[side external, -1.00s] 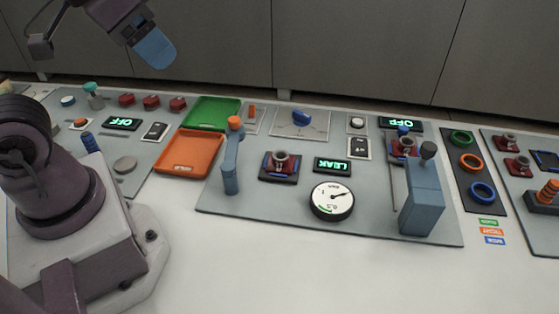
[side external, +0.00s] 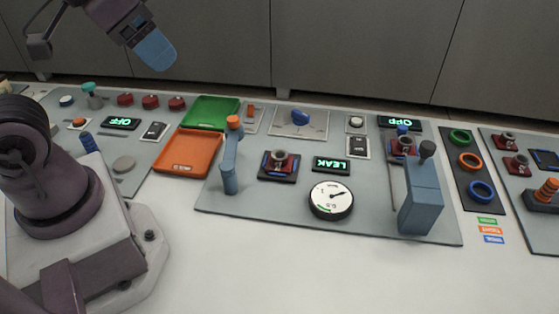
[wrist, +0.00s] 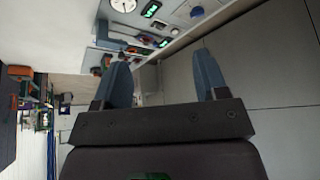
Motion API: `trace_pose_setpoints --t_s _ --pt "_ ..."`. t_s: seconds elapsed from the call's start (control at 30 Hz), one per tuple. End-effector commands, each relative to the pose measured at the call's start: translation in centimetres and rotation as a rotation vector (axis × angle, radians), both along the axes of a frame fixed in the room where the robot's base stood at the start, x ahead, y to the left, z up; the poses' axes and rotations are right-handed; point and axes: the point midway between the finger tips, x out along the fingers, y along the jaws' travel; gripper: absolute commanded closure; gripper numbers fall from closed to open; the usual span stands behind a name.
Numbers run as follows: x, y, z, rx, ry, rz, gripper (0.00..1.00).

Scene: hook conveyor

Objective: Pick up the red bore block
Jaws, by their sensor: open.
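Several red blocks with a round bore are in the side external view, and I cannot tell which one is meant. One red bore block (side external: 280,160) sits in a dark, blue-edged fixture at the middle of the grey panel. Another red block (side external: 403,147) is partly hidden behind the blue lever post at the panel's right. Two more red bore blocks (side external: 507,140) stand on the far right panel. My gripper (side external: 155,51) is high at the upper left, well away from all of them. In the wrist view my gripper (wrist: 163,72) is open, with nothing between its blue fingers.
An orange tray (side external: 187,153) and a green tray (side external: 209,111) lie left of the middle. A blue post with an orange top (side external: 230,160) stands beside the central fixture. A gauge (side external: 331,199) and a tall blue lever post (side external: 421,195) are nearby. The front table is clear.

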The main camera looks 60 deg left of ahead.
Motion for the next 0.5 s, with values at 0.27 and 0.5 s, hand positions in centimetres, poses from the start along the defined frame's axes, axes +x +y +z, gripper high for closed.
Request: trace_pose_setpoints --t_s 0.27,0.5 --pt "3.0 0.2 -3.5 0.001 0.217 0.006 0.33" --pt "8.9 0.6 -7.8 0.035 0.395 -0.105 0.33"
